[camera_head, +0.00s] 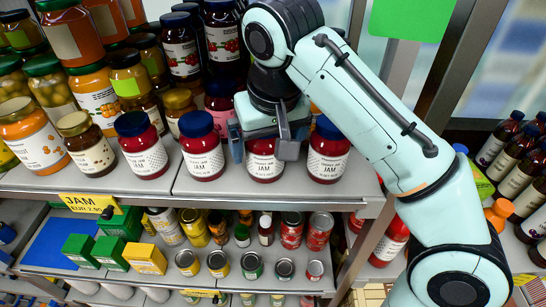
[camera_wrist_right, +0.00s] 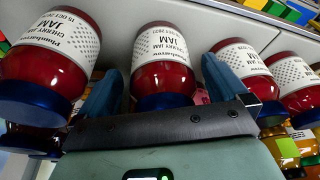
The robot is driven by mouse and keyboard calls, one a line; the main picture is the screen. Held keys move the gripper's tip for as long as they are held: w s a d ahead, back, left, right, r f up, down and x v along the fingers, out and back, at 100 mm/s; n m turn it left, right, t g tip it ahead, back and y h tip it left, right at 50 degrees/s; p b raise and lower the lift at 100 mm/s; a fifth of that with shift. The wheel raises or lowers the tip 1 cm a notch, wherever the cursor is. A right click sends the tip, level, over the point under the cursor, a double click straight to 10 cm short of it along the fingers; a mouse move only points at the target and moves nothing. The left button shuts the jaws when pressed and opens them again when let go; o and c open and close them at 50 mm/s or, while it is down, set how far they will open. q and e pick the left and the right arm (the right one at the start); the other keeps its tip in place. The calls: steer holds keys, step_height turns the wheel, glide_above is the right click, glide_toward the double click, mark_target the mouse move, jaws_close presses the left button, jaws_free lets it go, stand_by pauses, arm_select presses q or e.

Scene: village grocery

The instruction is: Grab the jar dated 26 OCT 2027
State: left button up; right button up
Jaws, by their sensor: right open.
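A row of red cherry jam jars with dark blue lids and white labels stands at the front of the upper shelf. My right gripper (camera_head: 262,142) is open around the upper part of one jar (camera_head: 265,167), a finger on each side. In the right wrist view, upside down, this jar (camera_wrist_right: 163,75) stands between the fingers. Whether they touch it, I cannot tell. Its small date print is too unclear to read surely. Neighbouring jam jars stand close at right (camera_head: 327,160) and left (camera_head: 202,158), with another (camera_head: 143,157) farther left. My left gripper is not in view.
Other jars, such as a brown-lidded one (camera_head: 87,153) and an orange one (camera_head: 35,147), crowd the shelf's left. More jars stand behind. A yellow JAM price tag (camera_head: 90,203) hangs on the shelf edge. A metal post (camera_head: 437,75) rises at right. Cans fill the lower shelf.

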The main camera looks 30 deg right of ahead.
steer(key=shift+w+f, duration=0.15)
steer(key=shift+f, duration=0.15)
steer(key=shift+w+f, duration=0.1)
steer(key=shift+w, duration=0.2)
steer(key=c, duration=1.4)
steer(key=shift+c, duration=0.6)
